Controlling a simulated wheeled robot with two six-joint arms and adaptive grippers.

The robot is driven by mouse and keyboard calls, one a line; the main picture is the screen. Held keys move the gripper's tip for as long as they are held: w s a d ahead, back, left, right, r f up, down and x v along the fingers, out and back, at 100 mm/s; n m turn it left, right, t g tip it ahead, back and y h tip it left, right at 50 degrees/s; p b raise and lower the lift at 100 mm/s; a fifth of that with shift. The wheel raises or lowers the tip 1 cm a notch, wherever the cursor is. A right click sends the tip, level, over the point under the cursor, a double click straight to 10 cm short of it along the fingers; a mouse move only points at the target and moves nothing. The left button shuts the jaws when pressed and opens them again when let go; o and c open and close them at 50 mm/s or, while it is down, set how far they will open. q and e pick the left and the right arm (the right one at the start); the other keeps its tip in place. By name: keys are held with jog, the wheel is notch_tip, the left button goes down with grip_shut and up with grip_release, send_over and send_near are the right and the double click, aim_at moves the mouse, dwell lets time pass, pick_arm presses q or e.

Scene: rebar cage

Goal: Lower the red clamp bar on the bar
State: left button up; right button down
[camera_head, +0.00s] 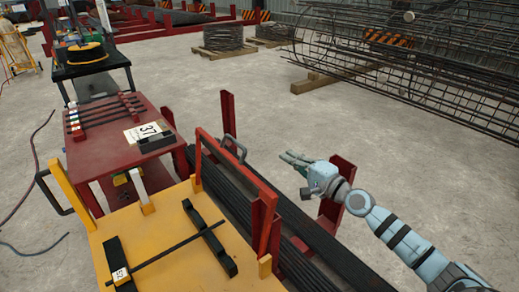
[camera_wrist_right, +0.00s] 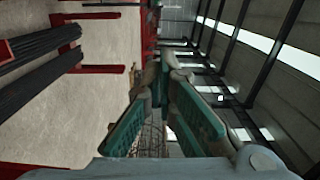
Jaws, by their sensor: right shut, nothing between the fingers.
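The red clamp bar (camera_head: 240,163) slants along the right edge of the yellow table (camera_head: 173,222), standing raised between uprights. A dark handle (camera_head: 235,146) sits near its far end. A thin dark bar (camera_head: 163,254) lies across two black blocks on the yellow table, left of the clamp bar and apart from it. My right gripper (camera_head: 289,161) is to the right of the clamp bar, not touching it, shut and empty. Its green-padded fingers also show in the right wrist view (camera_wrist_right: 163,125). My left gripper is not in view.
Long dark rods (camera_head: 236,195) lie in a rack with red posts (camera_head: 337,178) beside the yellow table. A red table (camera_head: 105,148) with a "37" card stands at the left. A large rebar cage (camera_head: 420,60) is at the back right.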

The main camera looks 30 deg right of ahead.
jog(key=w+a+p, duration=0.2)
jog(key=w+a, duration=0.3)
jog(key=w, duration=0.2)
jog(key=shift+w+a, duration=0.3)
jog(key=shift+w, duration=0.1)
